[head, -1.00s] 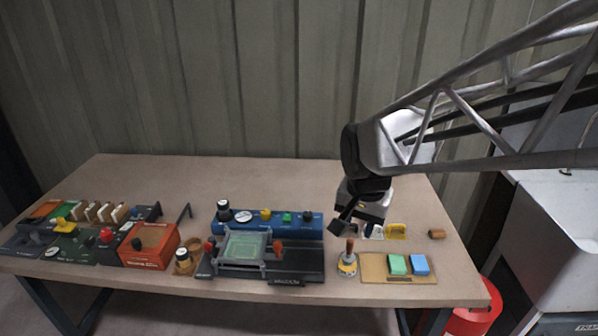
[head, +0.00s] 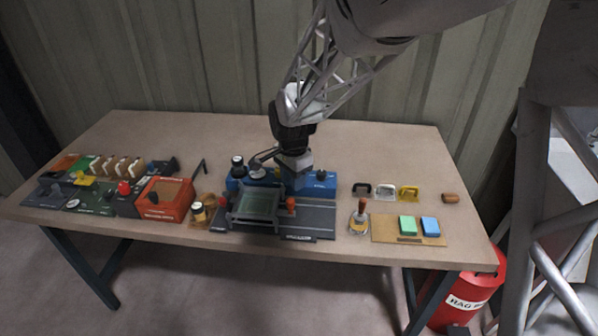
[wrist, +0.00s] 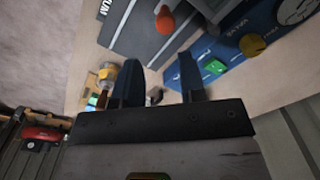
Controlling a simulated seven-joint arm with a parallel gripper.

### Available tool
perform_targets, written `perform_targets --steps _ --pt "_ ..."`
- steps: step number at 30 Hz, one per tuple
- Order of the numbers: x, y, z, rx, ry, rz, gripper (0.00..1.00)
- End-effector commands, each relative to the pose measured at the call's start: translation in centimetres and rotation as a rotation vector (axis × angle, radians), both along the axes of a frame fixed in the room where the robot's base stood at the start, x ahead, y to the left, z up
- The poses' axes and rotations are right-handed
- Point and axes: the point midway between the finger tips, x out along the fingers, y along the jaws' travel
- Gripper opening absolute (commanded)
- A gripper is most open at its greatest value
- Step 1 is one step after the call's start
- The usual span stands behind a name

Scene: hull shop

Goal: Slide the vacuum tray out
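The vacuum tray (head: 256,204) is a grey frame with a greenish panel, on the left part of a dark base (head: 318,219). An orange knob (head: 291,203) stands at the tray's right side; it also shows in the wrist view (wrist: 165,20), near the base's partly cut-off label (wrist: 102,9). My gripper (head: 293,180) is above the blue panel, just behind the knob; its fingertips are hard to make out in the head view. In the wrist view my gripper's fingers (wrist: 158,78) are spread, with nothing between them, and the knob is beyond them.
The blue panel (head: 325,187) with knobs stands directly behind the tray. An orange box (head: 165,199) is to the left. A brush-like tool (head: 359,216) and a board (head: 386,229) with green and blue blocks are to the right. The back of the table is clear.

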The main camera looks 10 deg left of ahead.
Motion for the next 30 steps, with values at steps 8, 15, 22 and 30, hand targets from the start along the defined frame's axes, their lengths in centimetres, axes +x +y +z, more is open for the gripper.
perform_targets --steps 8,15,22,30 --pt "0.3 0.9 -0.7 -0.002 0.005 -0.017 0.38" --pt "0.3 0.9 -0.7 -0.001 0.004 -0.017 0.38" --pt "0.3 0.9 -1.5 -0.003 0.006 -0.016 0.38" --pt "0.3 0.9 -4.3 -0.003 0.006 -0.016 0.38"
